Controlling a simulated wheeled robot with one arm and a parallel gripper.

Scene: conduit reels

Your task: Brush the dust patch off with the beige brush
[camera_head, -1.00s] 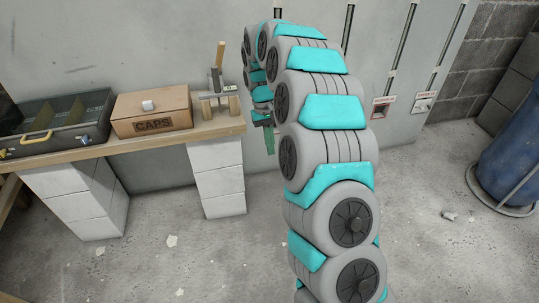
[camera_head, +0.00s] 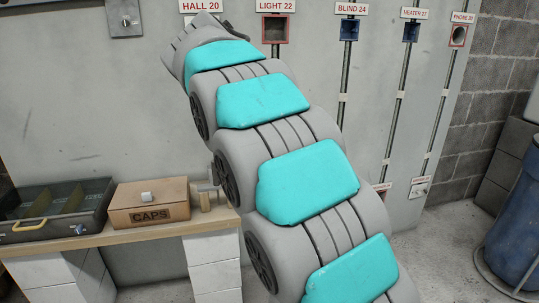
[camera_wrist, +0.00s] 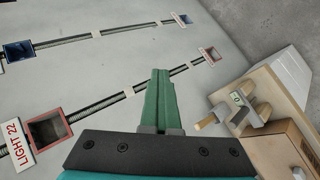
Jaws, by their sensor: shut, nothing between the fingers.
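My gripper (camera_wrist: 160,78) shows in the wrist view as green fingers shut together with nothing between them. It is in front of the grey wall, pointing along a conduit line. In the head view my arm hides it. A small wooden stand (camera_wrist: 248,115) with a tan handle (camera_wrist: 207,122) sits on the bench to the right of the fingers in the wrist view, apart from them. I cannot tell if this handle belongs to the beige brush. In the head view the stand (camera_head: 208,198) is partly hidden by my arm. I cannot make out a dust patch.
A CAPS box (camera_head: 150,201) and an open dark toolbox (camera_head: 62,208) stand on the wooden bench (camera_head: 130,234). Labelled wall boxes, including LIGHT 22 (camera_head: 275,29) and BLIND 24 (camera_head: 349,29), join vertical conduits. A blue barrel (camera_head: 515,225) stands at right.

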